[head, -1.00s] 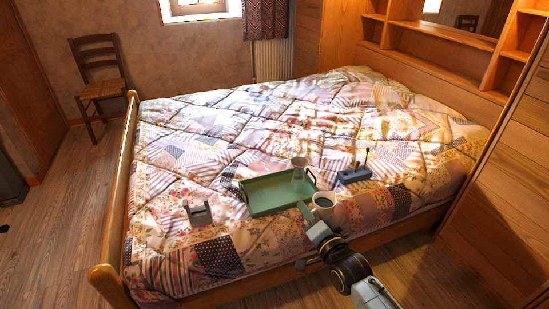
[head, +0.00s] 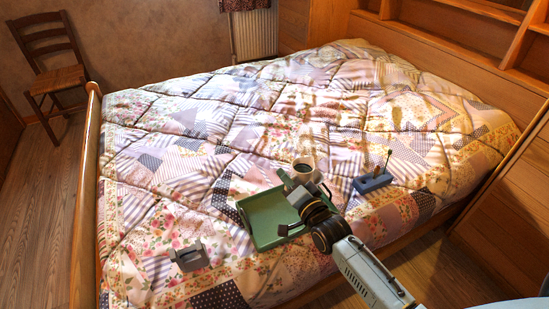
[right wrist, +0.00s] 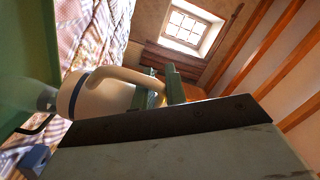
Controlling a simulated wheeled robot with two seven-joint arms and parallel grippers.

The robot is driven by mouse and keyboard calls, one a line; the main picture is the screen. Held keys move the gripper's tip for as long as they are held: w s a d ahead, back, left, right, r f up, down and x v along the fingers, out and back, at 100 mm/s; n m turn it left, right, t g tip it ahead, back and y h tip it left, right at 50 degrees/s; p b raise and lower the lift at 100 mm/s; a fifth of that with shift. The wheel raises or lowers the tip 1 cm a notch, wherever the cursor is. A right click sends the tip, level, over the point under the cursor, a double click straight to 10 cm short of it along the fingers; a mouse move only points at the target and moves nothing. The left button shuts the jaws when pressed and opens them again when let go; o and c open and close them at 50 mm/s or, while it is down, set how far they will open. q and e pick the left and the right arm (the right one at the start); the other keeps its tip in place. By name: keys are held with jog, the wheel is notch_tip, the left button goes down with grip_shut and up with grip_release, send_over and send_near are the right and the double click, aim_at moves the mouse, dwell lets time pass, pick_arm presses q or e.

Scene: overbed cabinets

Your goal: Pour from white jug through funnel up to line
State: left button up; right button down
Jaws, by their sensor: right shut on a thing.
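The white jug (head: 304,173), with dark contents at its mouth, is held above the far end of the green tray (head: 251,237). My right gripper (head: 292,187) is shut on it. In the right wrist view the pale jug (right wrist: 108,97) shows its curved handle beside my green fingers (right wrist: 172,86). A grey, partly see-through thing (right wrist: 45,98) lies close to the jug's banded end; I cannot tell whether it is the funnel or a vessel. No line is readable. In the head view the jug and my gripper cover whatever stands behind them. My left gripper is out of view.
A blue block with thin upright pegs (head: 373,180) stands on the quilt right of the tray. A grey bracket-like stand (head: 190,256) sits to the left. The quilted bed (head: 200,150) is otherwise clear. A wooden chair (head: 52,75) is far left.

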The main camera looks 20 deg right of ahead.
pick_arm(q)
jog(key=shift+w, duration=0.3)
pick_arm(e)
jog(key=shift+w+r, duration=0.1)
jog(key=shift+w, duration=0.3)
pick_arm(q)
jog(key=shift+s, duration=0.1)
pick_arm(e)
jog(key=shift+s, duration=0.15)
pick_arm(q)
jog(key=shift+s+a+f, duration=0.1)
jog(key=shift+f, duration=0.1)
pick_arm(e)
jog(key=shift+r+m, duration=0.1)
jog(key=shift+m, duration=0.4)
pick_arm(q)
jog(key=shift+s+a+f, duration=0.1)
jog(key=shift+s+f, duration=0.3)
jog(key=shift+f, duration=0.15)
pick_arm(e)
jog(key=shift+m+g, duration=0.5)
jog(key=shift+m, duration=0.4)
pick_arm(q)
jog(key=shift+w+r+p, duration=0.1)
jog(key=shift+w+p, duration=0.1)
jog(key=shift+p, duration=0.15)
